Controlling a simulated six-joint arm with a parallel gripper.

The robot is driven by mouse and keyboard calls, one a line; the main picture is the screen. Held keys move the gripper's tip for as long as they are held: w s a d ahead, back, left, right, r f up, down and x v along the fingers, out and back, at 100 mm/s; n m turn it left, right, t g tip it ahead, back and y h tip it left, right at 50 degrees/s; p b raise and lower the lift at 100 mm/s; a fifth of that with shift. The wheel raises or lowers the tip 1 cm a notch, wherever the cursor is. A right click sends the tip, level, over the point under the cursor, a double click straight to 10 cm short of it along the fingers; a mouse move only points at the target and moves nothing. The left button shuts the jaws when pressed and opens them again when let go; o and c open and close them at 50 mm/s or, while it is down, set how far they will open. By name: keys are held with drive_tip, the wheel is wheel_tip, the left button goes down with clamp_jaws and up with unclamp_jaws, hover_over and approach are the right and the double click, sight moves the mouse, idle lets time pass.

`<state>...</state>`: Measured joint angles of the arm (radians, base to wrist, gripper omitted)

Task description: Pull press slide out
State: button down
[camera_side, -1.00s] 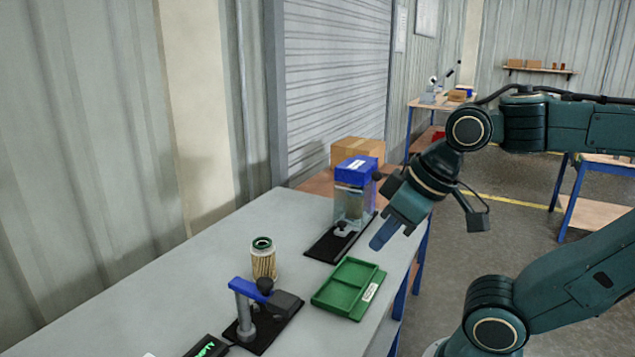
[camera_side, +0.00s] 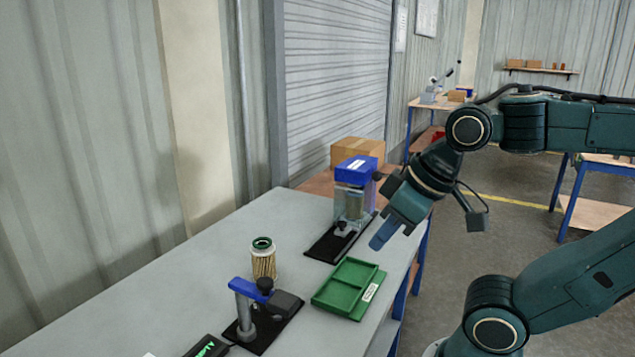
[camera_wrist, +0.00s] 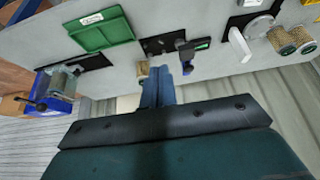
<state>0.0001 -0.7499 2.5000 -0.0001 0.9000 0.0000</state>
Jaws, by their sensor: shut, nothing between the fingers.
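The press looks to be the blue-topped unit (camera_side: 357,172) with a clear body, a black knob and a black base plate, at the far end of the bench. A small grey part (camera_side: 343,228) sits low on its base; I cannot tell if it is the slide. The blue unit also shows at the left of the wrist view (camera_wrist: 42,84), with a black lever. My gripper (camera_side: 379,241) is shut and empty, above the bench right of the unit and apart from it. Its blue fingers show in the wrist view (camera_wrist: 158,72).
A green tray (camera_side: 368,294) lies nearer on the bench. A clamp-like fixture with a blue arm (camera_side: 250,290) and a black knob stands nearer still. A pleated filter cartridge (camera_side: 264,262) stands upright beside it. A cardboard box (camera_side: 358,152) is behind the blue unit.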

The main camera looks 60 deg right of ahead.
drive_tip(key=c, duration=2.2)
unclamp_jaws()
drive_tip(key=c, duration=1.4)
unclamp_jaws()
drive_tip(key=shift+w, duration=0.1)
drive_tip(key=shift+c, duration=0.2)
drive_tip(key=o, duration=0.3)
drive_tip(key=shift+w+d+r, duration=0.15)
drive_tip(key=shift+w+d, duration=0.05)
drive_tip(key=shift+w, duration=0.05)
drive_tip(key=shift+o, duration=0.2)
drive_tip(key=w+d+m+g+h, duration=0.25)
drive_tip(key=w+d+m, duration=0.45)
drive_tip(key=w+d, duration=0.85)
drive_tip(key=w+d+f+m, duration=0.2)
drive_tip(key=d+f, duration=0.1)
drive_tip(key=d, duration=0.3)
drive_tip(key=w+d+f+m+g+h, duration=0.1)
drive_tip(key=w+d+f+m, duration=0.1)
drive_tip(key=d+f, duration=0.2)
drive_tip(key=w+d+f+m, duration=0.2)
drive_tip(key=d+f, duration=0.2)
drive_tip(key=d, duration=0.5)
drive_tip(key=shift+w+d+m+h, duration=0.3)
drive_tip(key=shift+h, duration=0.05)
drive_tip(key=shift+f+g, duration=0.25)
